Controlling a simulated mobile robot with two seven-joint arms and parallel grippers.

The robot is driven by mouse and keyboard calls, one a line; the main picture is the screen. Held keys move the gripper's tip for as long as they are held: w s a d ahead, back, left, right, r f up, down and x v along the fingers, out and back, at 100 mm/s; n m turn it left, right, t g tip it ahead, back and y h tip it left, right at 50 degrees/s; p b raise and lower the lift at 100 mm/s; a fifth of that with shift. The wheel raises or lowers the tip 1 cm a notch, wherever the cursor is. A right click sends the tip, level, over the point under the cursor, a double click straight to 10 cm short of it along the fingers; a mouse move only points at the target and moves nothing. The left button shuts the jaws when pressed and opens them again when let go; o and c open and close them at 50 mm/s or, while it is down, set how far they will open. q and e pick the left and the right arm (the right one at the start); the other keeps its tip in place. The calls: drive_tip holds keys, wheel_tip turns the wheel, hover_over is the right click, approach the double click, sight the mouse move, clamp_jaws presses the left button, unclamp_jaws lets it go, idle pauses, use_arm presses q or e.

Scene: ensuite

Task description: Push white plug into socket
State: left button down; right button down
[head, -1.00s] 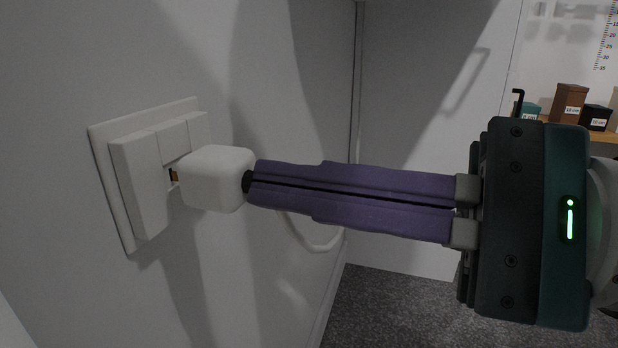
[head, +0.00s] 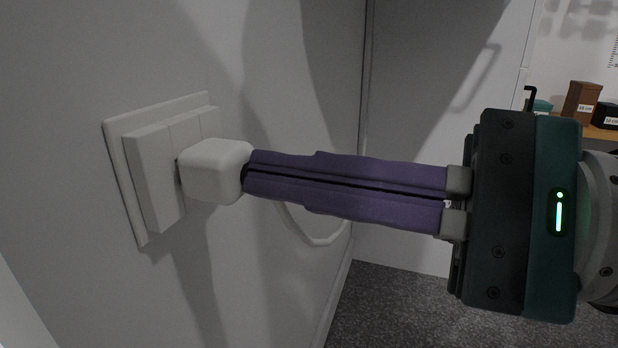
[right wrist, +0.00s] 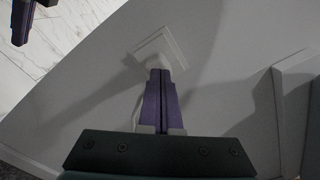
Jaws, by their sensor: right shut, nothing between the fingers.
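The white plug (head: 212,171) is a rounded cube up against the white wall socket (head: 152,180). Only a small dark spot shows between them on the plug's left edge. My right gripper (head: 246,176) has its purple fingers shut with nothing between them. Its tips meet the back of the plug, level with its middle. The right wrist view shows the socket (right wrist: 160,46) just beyond the fingertips; the plug is mostly hidden there. A purple fingered gripper, my left one (right wrist: 22,24), shows in part at the top left of that view, away from the socket.
A white cable (head: 312,238) loops below the right fingers along the wall. A pale cabinet (head: 420,160) stands behind. Brown and black boxes (head: 581,101) sit on a shelf at the far right. Dark carpet (head: 400,310) lies below.

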drive_tip(key=b+v, duration=0.1)
drive_tip(key=v, duration=1.1)
drive_tip(key=w+d+m+t+h, duration=0.2)
drive_tip(key=w+m+t+h, duration=0.3)
drive_tip(key=m, duration=0.6)
drive_tip(key=w+d+m+t+h, duration=0.1)
drive_tip(key=w+d+m+t, duration=0.15)
drive_tip(key=m+t, duration=0.55)
drive_tip(key=w+d+f+m+g+h, duration=0.15)
drive_tip(key=m+h, duration=0.25)
drive_tip(key=m, duration=0.4)
drive_tip(key=d+f+m+h, duration=0.3)
drive_tip(key=m+h, duration=0.2)
drive_tip(key=m, duration=0.4)
drive_tip(key=s+d+f+m+g+h, duration=0.25)
drive_tip(key=s+f+m+g, duration=0.55)
drive_tip(key=f+m, duration=0.55)
drive_tip(key=s+a+f+m+g, duration=0.1)
drive_tip(key=s+a+m+g, duration=0.15)
drive_tip(key=s+m, duration=0.3)
drive_tip(key=s+a+f+m+g, duration=0.1)
drive_tip(key=s+a+m+g, duration=0.1)
drive_tip(key=s+m+g, duration=0.3)
wheel_tip(320, 180, up, 96)
drive_tip(key=n+t+p, duration=0.1)
drive_tip(key=t+p, duration=0.1)
drive_tip(key=p, duration=9.5)
drive_tip(key=shift+s+d, duration=0.3)
drive_tip(key=shift+d, duration=0.1)
